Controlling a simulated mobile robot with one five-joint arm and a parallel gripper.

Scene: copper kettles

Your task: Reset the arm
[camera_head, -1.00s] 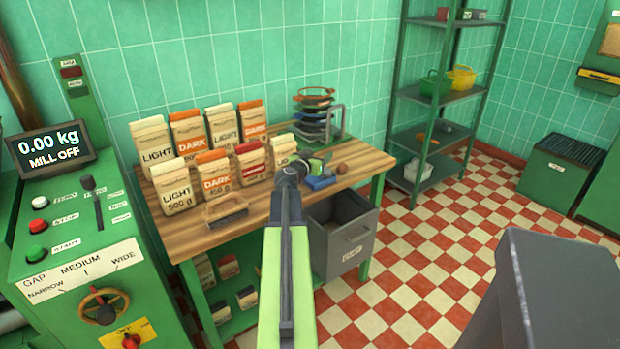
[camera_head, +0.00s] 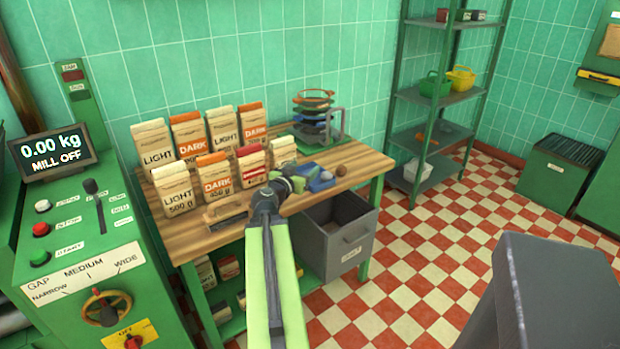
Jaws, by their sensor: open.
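My arm (camera_head: 268,270) is green and reaches forward from the bottom middle of the head view. My gripper (camera_head: 306,177) is at its far end, over the front part of the wooden workbench, near a small blue object (camera_head: 320,182). The gripper is open and small in the picture, and I see nothing held in it. Part of the gripper is hidden behind the dark wrist.
Flour bags (camera_head: 175,188) stand in two rows on the workbench (camera_head: 345,182). A rack of round sieves (camera_head: 314,115) is at the back. A control panel (camera_head: 75,225) stands left, a shelf unit (camera_head: 438,95) right.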

